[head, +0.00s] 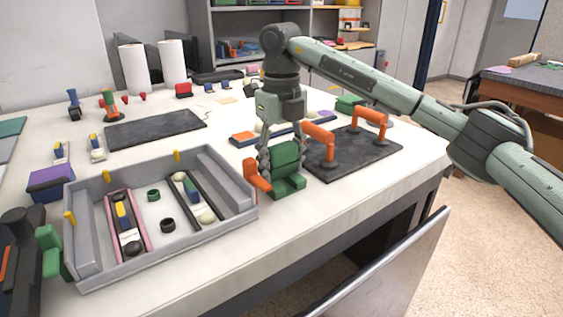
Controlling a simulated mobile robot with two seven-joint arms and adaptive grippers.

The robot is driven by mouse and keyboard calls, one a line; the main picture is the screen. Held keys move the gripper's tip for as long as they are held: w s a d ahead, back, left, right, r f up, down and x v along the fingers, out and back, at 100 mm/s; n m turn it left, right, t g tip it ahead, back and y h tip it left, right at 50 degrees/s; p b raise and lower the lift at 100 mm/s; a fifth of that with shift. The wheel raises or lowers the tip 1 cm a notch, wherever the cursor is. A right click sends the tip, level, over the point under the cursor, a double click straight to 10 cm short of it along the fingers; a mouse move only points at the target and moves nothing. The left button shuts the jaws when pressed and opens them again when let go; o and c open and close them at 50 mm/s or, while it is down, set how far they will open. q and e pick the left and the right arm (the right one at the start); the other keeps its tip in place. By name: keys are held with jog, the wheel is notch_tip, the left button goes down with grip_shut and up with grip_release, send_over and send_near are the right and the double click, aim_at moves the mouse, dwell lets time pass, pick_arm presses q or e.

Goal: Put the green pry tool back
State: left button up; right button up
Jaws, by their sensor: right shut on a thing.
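A green, blocky piece with a wide foot, which I take for the green pry tool (288,168), stands at the front middle of the white table in the head view. My right gripper (275,152) points down from above and is shut on it. The fingers partly hide its upper left side. Its lower end is at the table top, and I cannot tell whether it touches. An orange piece (256,176) is close against the gripper's left side. My left gripper is not in view.
A grey tray (83,275) with several small parts stands left of the gripper. A dark mat (345,165) with two orange handles (320,140) lies to the right. Another dark mat (155,130) lies behind. Another green piece (50,248) is at the left edge.

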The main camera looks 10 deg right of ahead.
aim_at(281, 145)
jog(key=o, duration=1.1)
jog(key=shift+r, duration=0.75)
notch_tip(281, 145, up, 9)
jog(key=shift+f+p, duration=0.1)
jog(key=shift+p, duration=0.25)
jog(key=shift+r, duration=1.2)
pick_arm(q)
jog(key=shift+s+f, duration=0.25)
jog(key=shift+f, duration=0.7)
